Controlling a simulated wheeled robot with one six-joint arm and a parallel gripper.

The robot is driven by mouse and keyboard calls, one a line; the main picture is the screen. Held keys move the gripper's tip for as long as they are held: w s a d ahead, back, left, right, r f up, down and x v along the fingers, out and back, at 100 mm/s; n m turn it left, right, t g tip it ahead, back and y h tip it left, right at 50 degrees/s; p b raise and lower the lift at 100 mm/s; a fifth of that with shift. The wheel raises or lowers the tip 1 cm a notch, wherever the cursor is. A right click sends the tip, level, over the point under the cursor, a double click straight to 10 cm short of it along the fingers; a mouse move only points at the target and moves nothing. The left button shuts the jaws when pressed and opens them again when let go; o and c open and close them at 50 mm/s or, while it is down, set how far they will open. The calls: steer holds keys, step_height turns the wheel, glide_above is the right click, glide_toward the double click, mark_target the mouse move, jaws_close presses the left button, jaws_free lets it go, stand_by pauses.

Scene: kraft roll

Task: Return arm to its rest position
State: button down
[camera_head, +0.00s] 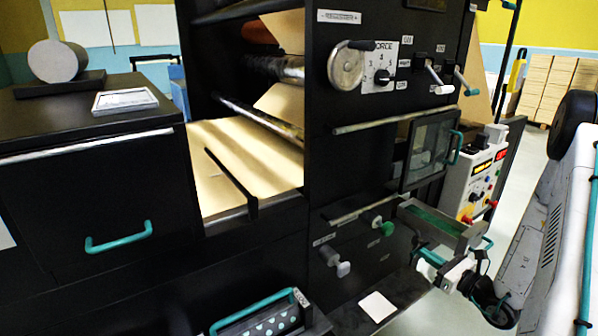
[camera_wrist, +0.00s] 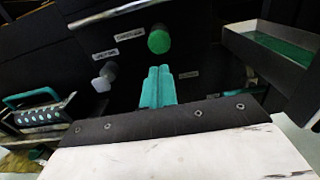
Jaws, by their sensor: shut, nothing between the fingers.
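My gripper (camera_head: 426,252) is at the lower right of the head view, in front of the black machine (camera_head: 345,150). Its teal fingers also show in the wrist view (camera_wrist: 158,74); they are pressed together with nothing between them. They point toward the machine's lower front panel. A green knob (camera_wrist: 159,40) and a grey-white knob (camera_wrist: 104,77) are on that panel beyond the fingertips. The green knob also shows in the head view (camera_head: 385,227). My gripper appears apart from both knobs.
An open tray with a green floor (camera_head: 440,222) juts out close to my gripper. A control box (camera_head: 478,180) stands to the right. A drawer with a teal handle (camera_head: 262,310) sticks out at lower left. A white card (camera_head: 377,306) lies on a low ledge. Floor shows at right.

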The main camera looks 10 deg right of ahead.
steer(key=s+a+r+n+g+y, duration=0.3)
steer(key=s+a+r+n+g, duration=0.25)
steer(key=a+n+g, duration=0.3)
steer(key=s+a+r+n+g+y, duration=0.4)
steer(key=s+a+n+g, duration=0.3)
steer(key=a+n, duration=0.25)
steer(key=s+a+r+n+h, duration=0.2)
steer(key=s+r+n+h, duration=0.4)
steer(key=s+r+n, duration=0.1)
steer(key=s+a+r+n+h, duration=0.2)
steer(key=s+r+n+h, duration=0.4)
steer(key=r+n+h, duration=0.1)
steer(key=shift+s+a+r, duration=0.3)
steer(key=shift+s+r, duration=0.05)
steer(key=shift+r, duration=0.35)
